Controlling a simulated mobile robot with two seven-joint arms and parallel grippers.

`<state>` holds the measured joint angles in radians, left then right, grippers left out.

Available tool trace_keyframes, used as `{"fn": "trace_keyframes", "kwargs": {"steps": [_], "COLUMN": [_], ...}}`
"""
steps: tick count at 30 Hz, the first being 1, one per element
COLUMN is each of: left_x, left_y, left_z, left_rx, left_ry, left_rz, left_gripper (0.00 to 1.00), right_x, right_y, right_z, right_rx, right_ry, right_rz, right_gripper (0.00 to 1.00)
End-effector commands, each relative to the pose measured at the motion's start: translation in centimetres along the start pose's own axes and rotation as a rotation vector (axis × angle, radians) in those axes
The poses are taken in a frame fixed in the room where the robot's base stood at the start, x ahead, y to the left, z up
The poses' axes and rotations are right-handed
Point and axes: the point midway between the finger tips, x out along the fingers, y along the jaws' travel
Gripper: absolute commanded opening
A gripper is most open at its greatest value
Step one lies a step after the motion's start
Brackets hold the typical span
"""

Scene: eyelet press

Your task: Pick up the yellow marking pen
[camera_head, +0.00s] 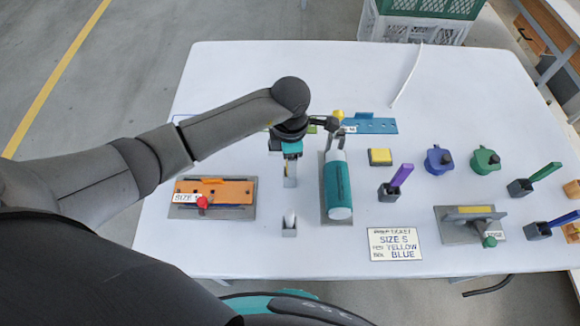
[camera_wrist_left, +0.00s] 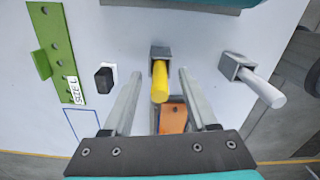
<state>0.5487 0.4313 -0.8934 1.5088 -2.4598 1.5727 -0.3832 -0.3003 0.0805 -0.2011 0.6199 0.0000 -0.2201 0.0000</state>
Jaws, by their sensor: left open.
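The yellow marking pen (camera_wrist_left: 160,82) stands in a small grey holder (camera_wrist_left: 160,53) in the left wrist view. My left gripper (camera_wrist_left: 159,75) is open, with one finger on each side of the pen and visible gaps between. In the head view my left gripper (camera_head: 290,168) points down over the table, left of the teal cylinder, and hides most of the pen. My right gripper is not in view.
The teal cylinder (camera_head: 337,188) is close by. An orange plate (camera_head: 228,192) lies left.

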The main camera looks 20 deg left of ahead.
Motion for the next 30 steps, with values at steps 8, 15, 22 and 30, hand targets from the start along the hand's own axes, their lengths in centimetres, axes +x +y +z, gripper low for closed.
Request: {"fn": "trace_keyframes", "kwargs": {"steps": [8, 15, 22, 30], "left_x": [0.91, 0.88, 0.87, 0.86], "left_y": [0.03, 0.02, 0.03, 0.03], "left_z": [0.01, 0.01, 0.01, 0.01], "left_rx": [0.0, 0.0, 0.0, 0.0], "left_ry": [-0.001, -0.001, -0.001, -0.001], "left_rz": [0.001, 0.001, 0.001, 0.001], "left_gripper": [0.58, 0.39, 0.14, 0.0], "right_x": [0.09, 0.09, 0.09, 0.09], "right_y": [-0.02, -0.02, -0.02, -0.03], "right_z": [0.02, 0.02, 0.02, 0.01], "right_rx": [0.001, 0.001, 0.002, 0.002], "right_ry": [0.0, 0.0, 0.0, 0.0], "right_rz": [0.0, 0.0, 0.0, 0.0], "right_gripper": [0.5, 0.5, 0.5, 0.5]}}
